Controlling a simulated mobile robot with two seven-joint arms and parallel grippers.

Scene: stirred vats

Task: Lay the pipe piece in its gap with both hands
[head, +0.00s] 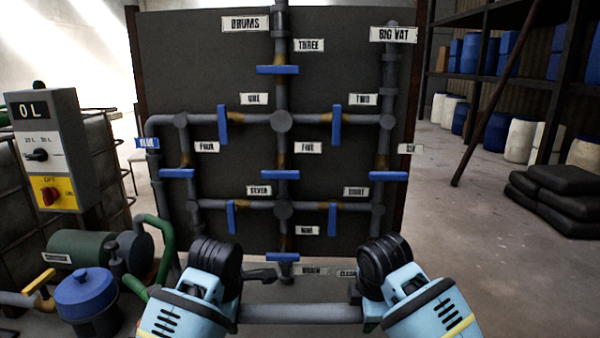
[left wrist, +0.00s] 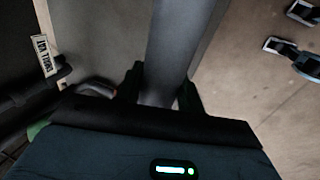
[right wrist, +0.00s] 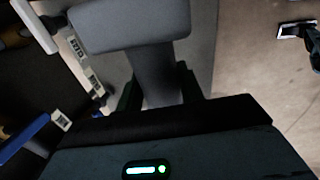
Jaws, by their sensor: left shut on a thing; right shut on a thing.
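The grey pipe piece (head: 300,313) lies level across the front of the head view, between my two hands. My left gripper (left wrist: 160,92) is shut around it, and the pipe runs up out of the left wrist view (left wrist: 176,45). My right gripper (right wrist: 158,92) is shut around it near a wider end collar (right wrist: 130,25). In the head view my wrists hide both sets of fingertips and the ends of the piece. The gap cannot be made out clearly; the lower part of the pipe panel (head: 340,232) is partly behind my arms.
The panel carries grey pipes with several blue valve handles (head: 278,70) and labels. A control box (head: 45,150), a green pump (head: 90,250) and a blue-lidded vessel (head: 85,290) stand at the left. Black sacks (head: 560,200) lie at the right. The floor (head: 490,240) between is clear.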

